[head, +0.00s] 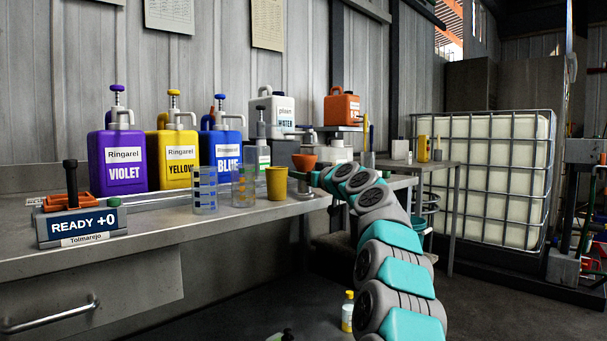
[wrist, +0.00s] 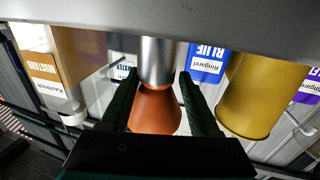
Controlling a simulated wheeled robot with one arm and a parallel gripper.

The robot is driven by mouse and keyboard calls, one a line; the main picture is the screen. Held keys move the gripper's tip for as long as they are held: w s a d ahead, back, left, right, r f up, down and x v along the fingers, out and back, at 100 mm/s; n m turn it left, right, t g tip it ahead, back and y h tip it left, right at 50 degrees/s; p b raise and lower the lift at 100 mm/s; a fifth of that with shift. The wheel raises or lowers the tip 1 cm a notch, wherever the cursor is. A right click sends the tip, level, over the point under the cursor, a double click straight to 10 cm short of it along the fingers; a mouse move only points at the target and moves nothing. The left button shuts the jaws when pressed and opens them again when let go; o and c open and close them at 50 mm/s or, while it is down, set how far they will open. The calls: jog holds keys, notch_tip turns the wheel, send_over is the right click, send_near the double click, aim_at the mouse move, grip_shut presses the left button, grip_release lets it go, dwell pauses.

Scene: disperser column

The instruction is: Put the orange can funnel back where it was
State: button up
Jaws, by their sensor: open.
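The orange funnel (head: 303,161) is upright, wide end up, at the right end of the bench. In the wrist view, which looks upside down, the funnel (wrist: 155,110) lies between the two dark fingers of my gripper (wrist: 160,76). The fingers are apart, one on each side of it, and contact cannot be made out. Its narrow end meets a grey metal cylinder (wrist: 157,62), below it in the scene. An orange can (head: 341,109) stands on a raised shelf behind, to the right.
A mustard-yellow cup (head: 277,184) stands close left of the funnel, with two clear graduated beakers (head: 205,190) farther left. Violet (head: 118,160), yellow (head: 172,160) and blue (head: 222,154) pump cans line the wall. A white water can (head: 271,112) stands behind.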

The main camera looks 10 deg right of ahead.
aim_at(314, 197)
jog(key=shift+w+d+p, duration=0.3)
jog(key=shift+d+p, duration=0.05)
jog(key=shift+p, duration=0.5)
jog(key=b+v, duration=0.1)
jog(key=v, duration=0.1)
jog(key=shift+s+b, duration=0.25)
jog(key=shift+b, duration=0.15)
jog(key=shift+v, duration=1)
jog(key=b+v, duration=0.1)
jog(key=v, duration=0.6)
jog(key=shift+s+r+b, duration=0.2)
jog(key=shift+s+b, duration=0.15)
jog(key=shift+a, duration=0.1)
